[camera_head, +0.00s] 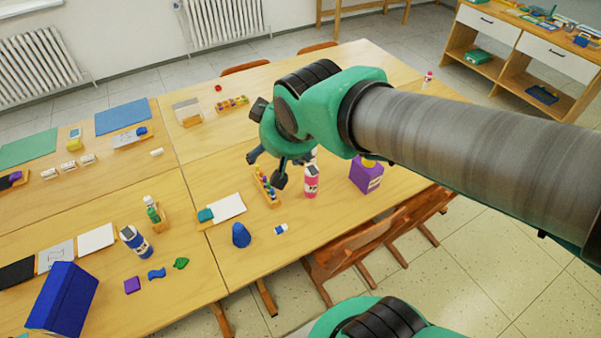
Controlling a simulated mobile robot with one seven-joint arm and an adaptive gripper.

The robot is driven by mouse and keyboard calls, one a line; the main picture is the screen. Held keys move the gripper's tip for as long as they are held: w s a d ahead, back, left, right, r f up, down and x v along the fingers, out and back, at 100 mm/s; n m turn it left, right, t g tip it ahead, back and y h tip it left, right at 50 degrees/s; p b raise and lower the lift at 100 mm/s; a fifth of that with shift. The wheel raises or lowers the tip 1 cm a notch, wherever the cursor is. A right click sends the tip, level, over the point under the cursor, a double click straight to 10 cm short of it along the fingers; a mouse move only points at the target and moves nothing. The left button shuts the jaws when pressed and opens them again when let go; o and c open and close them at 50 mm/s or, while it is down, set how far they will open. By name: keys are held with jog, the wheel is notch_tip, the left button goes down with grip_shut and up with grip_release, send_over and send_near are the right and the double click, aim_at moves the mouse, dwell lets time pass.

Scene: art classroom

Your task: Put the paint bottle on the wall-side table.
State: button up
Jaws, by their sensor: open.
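A pink bottle (311,184) with a white upper part stands upright on the wooden table (215,170), just right of my gripper in the picture; its top is partly hidden by my arm. My gripper (266,169) is open and empty above the table, fingers pointing down. A blue-and-white bottle (135,242) and a smaller green-and-white bottle (152,210) stand further left. Which one is the paint bottle I cannot tell for certain. A wooden unit with white drawers (557,57) stands at the upper right, with art items on its top; it may be the wall-side table.
A purple box (366,176) stands right of the pink bottle. A wooden rack (266,187) lies below my gripper and a blue cone (241,236) is nearby. Chairs (358,241) line the near edge. Open floor (440,48) separates the tables from the drawer unit.

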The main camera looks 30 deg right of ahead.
jog(key=s+r+m+g, duration=0.1)
jog(key=s, duration=1.1)
jog(key=shift+s+r+g+y, duration=0.15)
jog(key=shift+r+g+y, duration=0.15)
jog(key=shift+r, duration=0.05)
jog(key=shift+o, duration=0.3)
